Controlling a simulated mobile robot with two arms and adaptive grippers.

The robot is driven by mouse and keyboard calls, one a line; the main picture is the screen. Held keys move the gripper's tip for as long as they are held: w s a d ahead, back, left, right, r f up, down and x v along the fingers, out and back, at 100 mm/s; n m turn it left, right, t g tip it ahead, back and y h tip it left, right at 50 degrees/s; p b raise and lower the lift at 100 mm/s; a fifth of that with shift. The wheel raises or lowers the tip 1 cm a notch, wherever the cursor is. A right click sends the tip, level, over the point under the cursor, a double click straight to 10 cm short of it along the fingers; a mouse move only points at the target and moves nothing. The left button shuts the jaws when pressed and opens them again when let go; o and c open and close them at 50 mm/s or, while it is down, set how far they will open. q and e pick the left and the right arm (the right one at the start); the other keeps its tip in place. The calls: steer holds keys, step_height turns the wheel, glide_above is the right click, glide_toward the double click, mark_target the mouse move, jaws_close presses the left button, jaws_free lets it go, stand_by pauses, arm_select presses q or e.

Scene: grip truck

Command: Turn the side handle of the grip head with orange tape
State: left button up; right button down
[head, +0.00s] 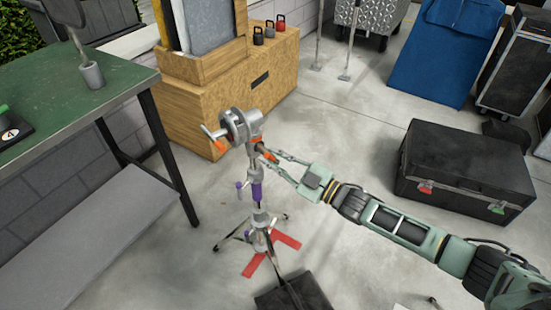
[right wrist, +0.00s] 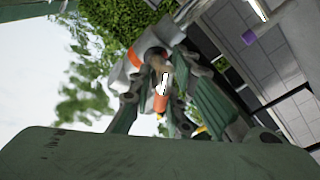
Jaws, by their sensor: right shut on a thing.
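The grey grip head (head: 240,126) sits on top of an upright stand (head: 257,190) with purple tape on its lower part. Orange tape (head: 254,140) is on the neck below the disc, and a handle with an orange end (head: 216,142) sticks out to the left. My right gripper (head: 264,153) comes in from the right and is shut on the orange-ended side handle (right wrist: 160,100) of the head. In the right wrist view the fingers lie on both sides of this handle, with the head (right wrist: 155,45) just beyond. My left gripper is not in view.
A green-topped table (head: 70,95) stands at the left. A wooden cabinet (head: 225,95) is close behind the stand. A black case (head: 465,170) lies on the floor at the right. Floor between cabinet and case is clear.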

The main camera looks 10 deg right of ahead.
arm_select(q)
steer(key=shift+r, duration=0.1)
arm_select(e)
steer(key=shift+s+a+f, duration=0.1)
steer(key=shift+f, duration=0.05)
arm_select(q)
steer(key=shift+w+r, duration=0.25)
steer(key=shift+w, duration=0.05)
arm_select(e)
steer(key=shift+m, duration=0.4)
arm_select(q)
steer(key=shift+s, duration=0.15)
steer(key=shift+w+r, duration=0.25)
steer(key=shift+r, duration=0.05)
arm_select(e)
steer(key=shift+m+t, duration=0.3)
steer(key=shift+m, duration=0.1)
arm_select(q)
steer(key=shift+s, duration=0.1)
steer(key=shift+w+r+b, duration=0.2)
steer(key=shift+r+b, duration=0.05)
steer(key=shift+b, duration=0.05)
arm_select(e)
steer(key=shift+m, duration=0.4)
stand_by(0.6)
